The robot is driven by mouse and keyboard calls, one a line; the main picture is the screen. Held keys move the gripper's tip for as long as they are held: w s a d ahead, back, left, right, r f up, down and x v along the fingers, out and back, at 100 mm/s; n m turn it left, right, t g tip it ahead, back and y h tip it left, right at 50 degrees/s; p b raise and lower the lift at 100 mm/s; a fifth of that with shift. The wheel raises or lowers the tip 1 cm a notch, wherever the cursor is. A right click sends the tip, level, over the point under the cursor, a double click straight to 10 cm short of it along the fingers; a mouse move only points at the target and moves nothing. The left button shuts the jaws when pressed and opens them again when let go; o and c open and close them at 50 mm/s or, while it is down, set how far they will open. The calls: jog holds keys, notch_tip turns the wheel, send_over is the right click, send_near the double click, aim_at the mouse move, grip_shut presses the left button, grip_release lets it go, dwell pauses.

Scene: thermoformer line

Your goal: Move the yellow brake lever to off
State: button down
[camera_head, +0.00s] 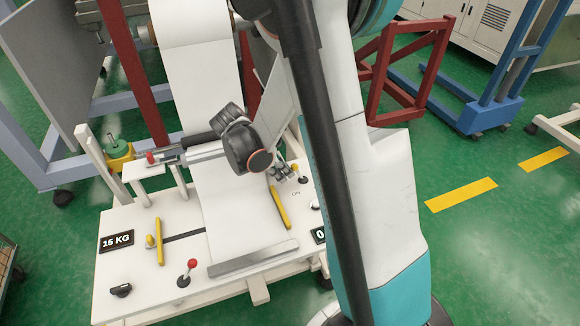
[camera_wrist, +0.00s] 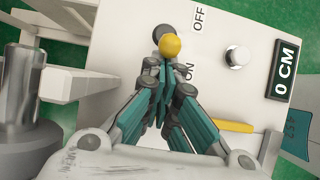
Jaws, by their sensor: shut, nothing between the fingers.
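The brake lever's yellow ball knob (camera_wrist: 171,46) stands on the white panel (camera_wrist: 120,60) in the wrist view, with a dark round part just behind it. The printed OFF label (camera_wrist: 200,18) is at the top of that view and the ON label (camera_wrist: 188,70) is lower, partly covered by my fingers. My gripper (camera_wrist: 163,65) is shut and empty, its fingertips just below the knob; I cannot tell whether they touch it. In the head view the knob (camera_head: 294,167) shows small beside my gripper (camera_head: 287,174). The lever's shaft is mostly hidden.
A silver knob (camera_wrist: 237,57) and a 0 CM display (camera_wrist: 285,70) sit right of the lever. A yellow bar (camera_head: 280,208) lies near the white sheet (camera_head: 235,215). A red-knobbed lever (camera_head: 187,275) and a 15 KG sign (camera_head: 116,241) are farther left.

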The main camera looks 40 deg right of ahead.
aim_at(293, 165)
jog(key=shift+d, duration=0.1)
jog(key=shift+s+d+r, duration=0.15)
jog(key=shift+s+d, duration=0.05)
jog(key=shift+d, duration=0.4)
jog(key=shift+s+d+r, duration=0.1)
jog(key=shift+s+d, duration=0.05)
jog(key=shift+d, duration=0.45)
jog(key=shift+s+d+r, duration=0.15)
jog(key=shift+s+d, duration=0.05)
jog(key=shift+d, duration=0.4)
jog(key=shift+w+a+f, duration=0.15)
jog(key=shift+a+f, duration=0.15)
jog(key=shift+a, duration=0.25)
jog(key=s+p+v, duration=0.1)
jog(key=p+v, duration=0.2)
jog(key=v, duration=0.4)
jog(key=shift+w+p, duration=0.35)
jog(key=shift+w, duration=0.15)
jog(key=shift+d, duration=0.1)
